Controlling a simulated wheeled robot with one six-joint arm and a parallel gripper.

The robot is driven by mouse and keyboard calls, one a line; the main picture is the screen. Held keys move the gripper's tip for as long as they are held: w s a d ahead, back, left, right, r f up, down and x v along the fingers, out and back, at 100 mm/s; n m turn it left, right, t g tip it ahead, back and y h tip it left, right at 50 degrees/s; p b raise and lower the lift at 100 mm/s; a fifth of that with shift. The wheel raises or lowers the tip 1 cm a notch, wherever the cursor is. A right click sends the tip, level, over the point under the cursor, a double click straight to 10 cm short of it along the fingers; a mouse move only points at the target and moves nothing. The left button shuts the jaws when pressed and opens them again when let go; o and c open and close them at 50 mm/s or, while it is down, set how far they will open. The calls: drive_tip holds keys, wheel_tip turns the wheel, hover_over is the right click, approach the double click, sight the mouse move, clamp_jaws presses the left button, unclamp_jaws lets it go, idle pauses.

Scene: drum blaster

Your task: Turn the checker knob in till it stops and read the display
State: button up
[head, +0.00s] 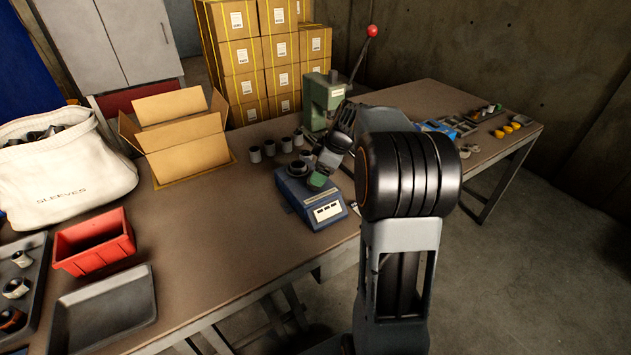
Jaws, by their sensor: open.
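The checker (296,201) is a blue box on the table's front part, with a pale display panel (327,211) on its sloped front. The display's reading is too small to make out. A dark round part (298,169) stands on its top. My arm hides what lies behind and right of the checker.
A green press (323,98) with a red-ball lever stands behind the checker, with several grey sleeves (270,148) beside it. An open carton (185,148), a sleeve bag (62,172), a red bin (92,240) and a grey tray (103,301) stand left. The table between is clear.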

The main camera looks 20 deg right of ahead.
drive_tip(key=shift+x, duration=2.05)
drive_tip(key=shift+c, duration=0.2)
drive_tip(key=c, duration=0.9)
drive_tip(key=shift+o, duration=0.2)
